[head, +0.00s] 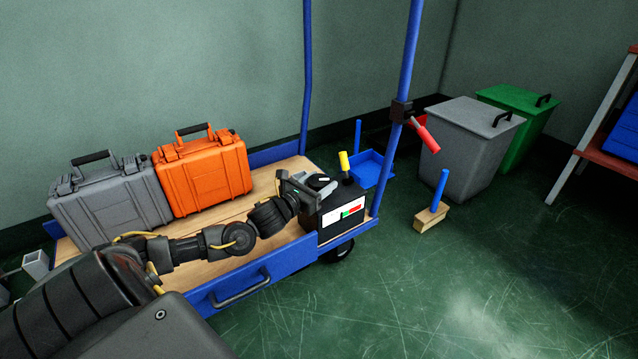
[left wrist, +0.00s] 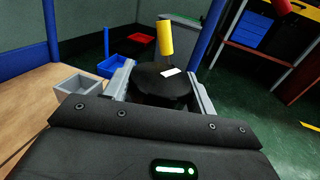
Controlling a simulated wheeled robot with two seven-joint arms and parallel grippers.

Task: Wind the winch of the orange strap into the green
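The winch is a black box (head: 334,222) at the right end of the cart, with a white, green and red gauge strip (head: 345,214) on its front. On top are a black round knob (left wrist: 162,86) with a white mark and a yellow handle (head: 344,161). The yellow handle (left wrist: 165,38) stands upright beyond the knob in the left wrist view. My left gripper (head: 308,187) is at the winch top, its fingers apart on either side of the knob. I cannot tell whether they touch it. No orange strap is discernible. My right gripper is out of view.
An orange case (head: 205,176) and a grey case (head: 108,205) stand on the wooden cart bed. A blue post (head: 407,55) with a red-handled lever (head: 430,138) rises beside the winch. Grey (head: 470,145) and green (head: 530,110) bins stand behind.

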